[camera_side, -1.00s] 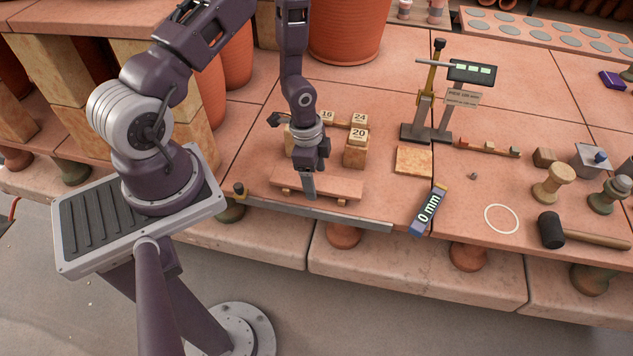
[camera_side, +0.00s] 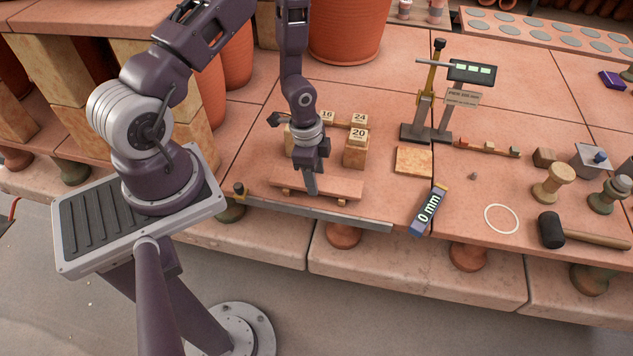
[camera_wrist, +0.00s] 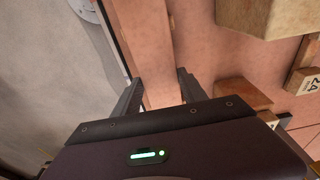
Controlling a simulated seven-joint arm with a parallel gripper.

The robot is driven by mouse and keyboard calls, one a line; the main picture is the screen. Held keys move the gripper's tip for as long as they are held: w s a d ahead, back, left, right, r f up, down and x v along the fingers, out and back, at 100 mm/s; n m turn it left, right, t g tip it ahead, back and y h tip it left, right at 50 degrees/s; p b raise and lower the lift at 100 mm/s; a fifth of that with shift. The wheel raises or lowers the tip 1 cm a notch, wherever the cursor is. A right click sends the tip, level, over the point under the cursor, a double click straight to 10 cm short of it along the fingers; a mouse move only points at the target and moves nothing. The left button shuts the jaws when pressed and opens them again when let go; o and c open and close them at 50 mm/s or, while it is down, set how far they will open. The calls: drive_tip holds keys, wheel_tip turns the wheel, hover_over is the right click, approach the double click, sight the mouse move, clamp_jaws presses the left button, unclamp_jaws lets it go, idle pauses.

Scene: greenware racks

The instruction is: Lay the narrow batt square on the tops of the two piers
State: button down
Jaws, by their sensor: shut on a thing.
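The narrow batt (camera_side: 338,188) is a long pinkish plank near the front edge of the bench, level, over two small wooden strips. Whether it touches them is too small to tell. My gripper (camera_side: 311,190) is shut on it near its middle, and in the wrist view the batt (camera_wrist: 158,55) runs between the two fingers (camera_wrist: 160,92). The right pier (camera_side: 355,154) is a tan block behind the batt, with a tile marked 20 on its top. The left pier (camera_side: 289,139) is mostly hidden behind my arm. A pale block (camera_wrist: 262,18) fills the wrist view's upper right.
Tiles marked 16 (camera_side: 327,117) and 24 (camera_side: 359,119) stand behind the piers. A square tan slab (camera_side: 413,160) and a 0 mm gauge (camera_side: 428,210) lie to the right. A metal strip (camera_side: 340,217) edges the bench front. A measuring stand (camera_side: 428,110) rises behind.

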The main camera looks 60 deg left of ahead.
drive_tip(key=shift+r, duration=3)
drive_tip(key=w+a+r, duration=0.8)
drive_tip(key=w+a, duration=0.1)
drive_tip(key=shift+r, duration=0.35)
drive_tip(key=shift+f, duration=2.95)
drive_tip(key=shift+d+f, duration=0.1)
drive_tip(key=shift+f, duration=0.5)
